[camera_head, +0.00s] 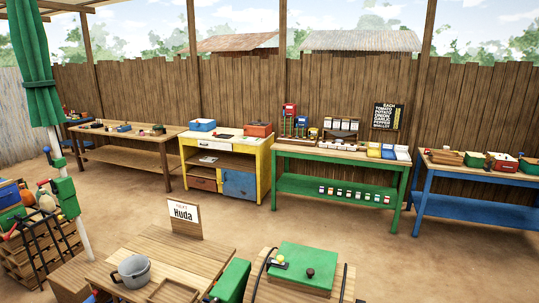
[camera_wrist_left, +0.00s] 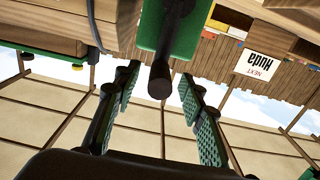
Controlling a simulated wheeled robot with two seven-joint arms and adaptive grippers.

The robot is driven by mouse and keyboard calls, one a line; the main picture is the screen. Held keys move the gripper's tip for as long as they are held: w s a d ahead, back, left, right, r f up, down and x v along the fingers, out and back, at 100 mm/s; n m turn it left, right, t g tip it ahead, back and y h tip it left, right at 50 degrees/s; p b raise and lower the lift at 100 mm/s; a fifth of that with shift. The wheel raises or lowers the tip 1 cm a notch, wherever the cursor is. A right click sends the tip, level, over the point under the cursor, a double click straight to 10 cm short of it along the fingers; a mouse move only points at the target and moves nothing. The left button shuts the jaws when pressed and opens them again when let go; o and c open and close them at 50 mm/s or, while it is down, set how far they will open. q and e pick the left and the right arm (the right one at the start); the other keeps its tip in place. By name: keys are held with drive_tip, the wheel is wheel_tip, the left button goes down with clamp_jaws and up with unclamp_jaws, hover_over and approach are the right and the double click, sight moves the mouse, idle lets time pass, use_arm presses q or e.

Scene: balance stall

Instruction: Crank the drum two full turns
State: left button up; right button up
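A wooden drum (camera_head: 343,285) with a green hatch (camera_head: 302,268) and a dark knob on it stands at the bottom right of the head view, cut off by the lower edge. Its rounded wood (camera_wrist_left: 60,15) also fills the top left of the left wrist view. A green plate (camera_wrist_left: 187,30), seemingly the crank arm, carries a dark round handle (camera_wrist_left: 160,80). My left gripper (camera_wrist_left: 164,82) is open, with green-padded fingers on either side of the handle's end. I see a gap to each finger and no clear contact. My right gripper is not in view.
A table with a grey pot (camera_head: 134,270), a shallow wooden tray (camera_head: 173,292) and a "Next Huda" sign (camera_head: 185,215) stands left of the drum. Stacked crates (camera_head: 40,245) stand at far left. Behind, past open ground, are a yellow bench (camera_head: 265,170) and a green bench (camera_head: 340,187).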

use_arm(q)
drive_tip(key=p+v, duration=0.5)
drive_tip(key=v, duration=0.4)
idle(0.3)
drive_tip(key=s+a+f+n+g+y, duration=0.1)
drive_tip(key=s+a+f+g+y, duration=0.15)
drive_tip(key=s+f, duration=0.75)
drive_tip(key=s+a+f+g+y, duration=0.1)
drive_tip(key=s+a+f+g, duration=0.3)
drive_tip(key=f, duration=0.9)
drive_tip(key=s+a+f+n+g+y, duration=0.1)
drive_tip(key=s+f+y, duration=0.1)
drive_tip(key=s+f, duration=0.85)
drive_tip(key=s+f+g, duration=0.2)
drive_tip(key=s+f, duration=0.4)
drive_tip(key=s, duration=0.7)
drive_tip(key=s+f+g+b, duration=0.1)
drive_tip(key=s+f+g, duration=0.2)
drive_tip(key=s, duration=1.1)
drive_tip(key=s+f+g, duration=0.3)
drive_tip(key=s+f, duration=0.7)
drive_tip(key=s, duration=0.3)
drive_tip(key=shift+s+d+n+y+b, duration=0.2)
drive_tip(key=shift+d+n+y+b, duration=0.1)
drive_tip(key=shift+d+y, duration=0.2)
drive_tip(key=shift+g, duration=0.25)
